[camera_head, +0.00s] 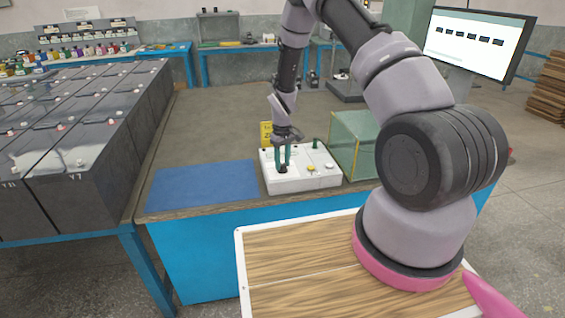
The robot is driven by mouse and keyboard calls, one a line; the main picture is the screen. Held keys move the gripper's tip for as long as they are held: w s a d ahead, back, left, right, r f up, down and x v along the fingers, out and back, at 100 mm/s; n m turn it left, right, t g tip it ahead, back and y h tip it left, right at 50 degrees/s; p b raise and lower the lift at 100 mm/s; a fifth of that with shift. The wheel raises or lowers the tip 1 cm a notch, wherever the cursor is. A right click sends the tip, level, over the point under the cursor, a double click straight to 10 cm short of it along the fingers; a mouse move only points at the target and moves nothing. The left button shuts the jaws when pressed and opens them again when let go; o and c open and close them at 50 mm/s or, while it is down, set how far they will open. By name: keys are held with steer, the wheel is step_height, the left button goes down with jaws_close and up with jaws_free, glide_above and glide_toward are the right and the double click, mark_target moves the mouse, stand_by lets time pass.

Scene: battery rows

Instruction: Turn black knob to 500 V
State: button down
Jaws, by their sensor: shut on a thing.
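A white instrument box (305,184) sits near the front edge of the workbench. The black knob (282,169) is on the left part of its top face. My gripper (284,164) points down over the box, with its green fingers shut on the black knob. The fingers partly hide the knob, and its pointer and any voltage marks are too small to read. A yellow button or knob (311,168) and a green upright part (316,144) show farther right on the box.
A blue mat (203,186) lies left of the box. A greenish glass case (352,143) stands close on the right, and a yellow card (266,134) behind. Large dark batteries (75,160) fill the left bench. A monitor (474,42) stands at back right. The bench top (215,120) behind the mat is clear.

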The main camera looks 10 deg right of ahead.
mark_target(283, 164)
steer(key=m, duration=0.5)
steer(key=shift+m, duration=0.3)
steer(key=m, duration=0.4)
steer(key=shift+m, duration=0.3)
steer(key=shift+c, duration=2.2)
jaws_free()
step_height(283, 164, up, 11)
